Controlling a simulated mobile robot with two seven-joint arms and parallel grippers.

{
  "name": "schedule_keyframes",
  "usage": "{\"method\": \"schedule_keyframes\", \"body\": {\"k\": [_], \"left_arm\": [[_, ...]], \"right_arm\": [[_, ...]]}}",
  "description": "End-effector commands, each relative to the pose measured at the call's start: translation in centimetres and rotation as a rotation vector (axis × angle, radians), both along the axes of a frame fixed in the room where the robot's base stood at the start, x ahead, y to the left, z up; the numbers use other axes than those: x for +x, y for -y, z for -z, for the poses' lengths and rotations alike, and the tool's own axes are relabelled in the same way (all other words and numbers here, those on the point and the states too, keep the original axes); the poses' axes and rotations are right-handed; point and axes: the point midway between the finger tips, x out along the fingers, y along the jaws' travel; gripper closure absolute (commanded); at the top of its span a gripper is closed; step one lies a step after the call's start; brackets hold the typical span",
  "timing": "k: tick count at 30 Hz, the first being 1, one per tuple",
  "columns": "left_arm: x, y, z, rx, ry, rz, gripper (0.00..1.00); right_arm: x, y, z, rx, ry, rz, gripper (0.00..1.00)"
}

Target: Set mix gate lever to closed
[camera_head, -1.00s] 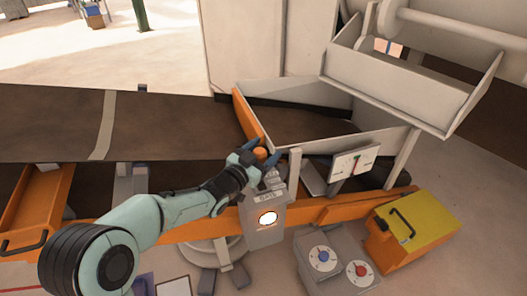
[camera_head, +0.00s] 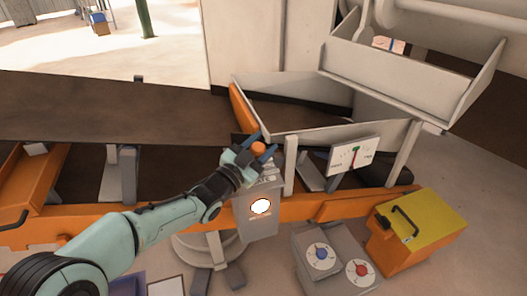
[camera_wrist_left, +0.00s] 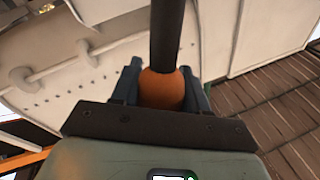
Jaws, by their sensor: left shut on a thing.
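The mix gate lever has an orange ball knob (camera_head: 258,148) at the side of the conveyor, on top of a grey box (camera_head: 259,212) with a lit white round light. My left gripper (camera_head: 262,150) is shut on the knob in the head view. In the left wrist view the orange knob (camera_wrist_left: 162,89) sits between the two fingers of my left gripper (camera_wrist_left: 161,88), with a dark rod running up beyond it. The orange gate plate (camera_head: 243,110) stands at the left end of the grey trough. My right gripper is not in view.
A yellow-topped orange box (camera_head: 420,222) is at the right. The dark belt (camera_head: 100,120) is clear.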

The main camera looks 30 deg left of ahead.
Motion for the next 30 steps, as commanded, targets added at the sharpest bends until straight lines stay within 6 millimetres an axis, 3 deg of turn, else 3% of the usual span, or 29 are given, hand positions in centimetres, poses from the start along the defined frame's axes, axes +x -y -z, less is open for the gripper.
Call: {"method": "schedule_keyframes", "body": {"k": [3, 13, 14, 15, 25, 30], "left_arm": [[-0.4, 0.7, -0.1, -0.006, 0.002, 0.005, 1.0], [-0.5, 0.9, -0.2, -0.005, 0.003, 0.008, 1.0], [-0.5, 0.9, -0.2, -0.005, 0.003, 0.008, 0.47], [-0.5, 0.9, -0.2, -0.005, 0.003, 0.008, 0.34], [-0.6, 0.7, -0.1, -0.005, 0.001, 0.004, 0.31], [-2.4, 0.3, 0.0, -0.005, 0.002, 0.003, 0.31]], "right_arm": [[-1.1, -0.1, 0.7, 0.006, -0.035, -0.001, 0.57], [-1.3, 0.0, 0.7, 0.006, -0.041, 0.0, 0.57], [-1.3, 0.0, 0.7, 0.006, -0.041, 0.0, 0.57], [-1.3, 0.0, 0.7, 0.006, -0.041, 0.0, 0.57], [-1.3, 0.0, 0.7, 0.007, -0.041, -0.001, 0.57], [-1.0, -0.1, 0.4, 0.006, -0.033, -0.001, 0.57]]}}
